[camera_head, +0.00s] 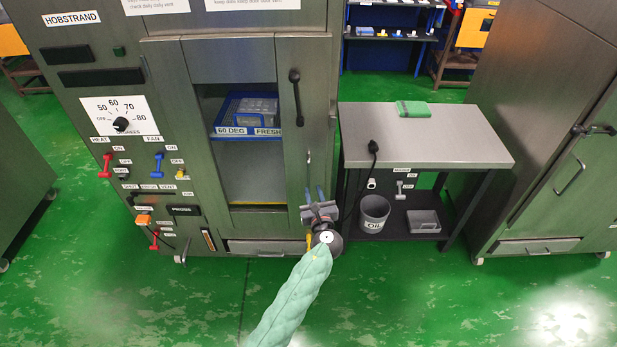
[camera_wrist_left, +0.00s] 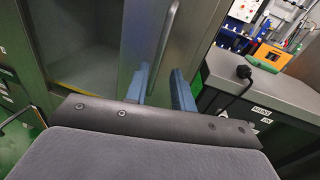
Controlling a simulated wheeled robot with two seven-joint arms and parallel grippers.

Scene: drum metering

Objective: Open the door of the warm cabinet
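The warm cabinet (camera_head: 160,60) is a grey steel unit. Its door (camera_head: 232,60) appears shut and has a tall window. A dark upright handle (camera_head: 296,98) is on the door's right side. In the left wrist view a grey bar handle (camera_wrist_left: 168,38) runs down the door panel (camera_wrist_left: 143,35). My left gripper (camera_head: 315,192) is low in front of the door's right edge, below the dark handle. It is open, and its blue fingers (camera_wrist_left: 161,82) stand apart with nothing seen gripped. The bar's lower end lies near the fingertips; I cannot tell whether they touch. My right gripper is out of view.
A blue tray (camera_head: 222,130) shows behind the window. A side table (camera_head: 430,145) with a green cloth (camera_head: 412,108) stands close right of my left gripper, with a grey bin (camera_head: 374,212) below. Another steel cabinet (camera_head: 550,120) is at right. Green floor (camera_head: 430,300) in front is clear.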

